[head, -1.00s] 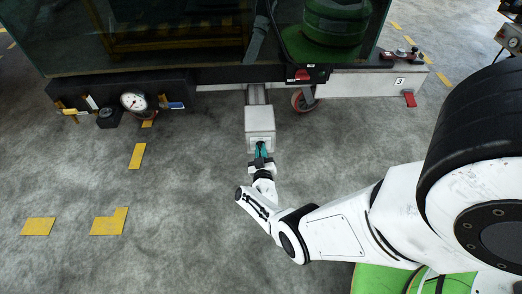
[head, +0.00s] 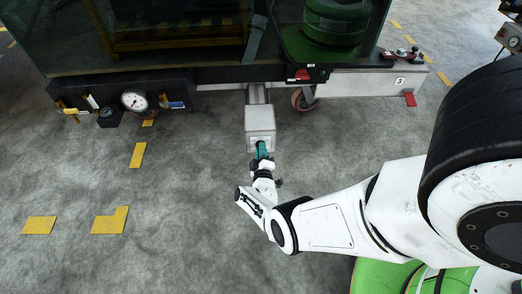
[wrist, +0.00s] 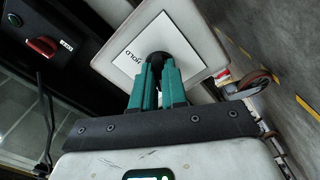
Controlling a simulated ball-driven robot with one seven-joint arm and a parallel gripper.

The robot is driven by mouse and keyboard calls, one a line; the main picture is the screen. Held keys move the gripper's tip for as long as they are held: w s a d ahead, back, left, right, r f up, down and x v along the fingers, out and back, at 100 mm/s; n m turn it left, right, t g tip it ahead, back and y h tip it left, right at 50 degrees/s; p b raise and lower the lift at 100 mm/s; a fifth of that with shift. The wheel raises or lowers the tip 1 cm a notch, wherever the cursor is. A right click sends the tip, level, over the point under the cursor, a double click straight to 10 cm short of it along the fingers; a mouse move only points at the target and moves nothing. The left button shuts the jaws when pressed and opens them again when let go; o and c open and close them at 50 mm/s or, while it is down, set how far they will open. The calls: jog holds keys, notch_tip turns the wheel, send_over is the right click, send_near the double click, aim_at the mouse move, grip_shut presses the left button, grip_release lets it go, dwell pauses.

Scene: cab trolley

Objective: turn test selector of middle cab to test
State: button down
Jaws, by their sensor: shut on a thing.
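The selector box (head: 260,118) is a pale grey box on a post in front of the trolley. My gripper (head: 261,148) reaches the box's near face. In the wrist view its teal fingers (wrist: 158,72) are shut on the knob and hide much of it. The knob's pointing direction and any TEST mark are hidden or too small to tell.
A black panel with a round gauge (head: 134,101) is at the left. A pale beam marked 3 (head: 370,82) is at the right, with a red caster (head: 304,100) near the box. A red device (wrist: 42,45) shows in the wrist view. Grey floor in front is clear.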

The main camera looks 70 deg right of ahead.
jog(key=shift+n, duration=0.3)
jog(key=c, duration=1.2)
grip_release()
jog(key=shift+o, duration=0.2)
jog(key=p+v, duration=0.4)
jog(key=v, duration=0.6)
jog(key=shift+s+a+p, duration=0.15)
jog(key=shift+a+p, duration=0.2)
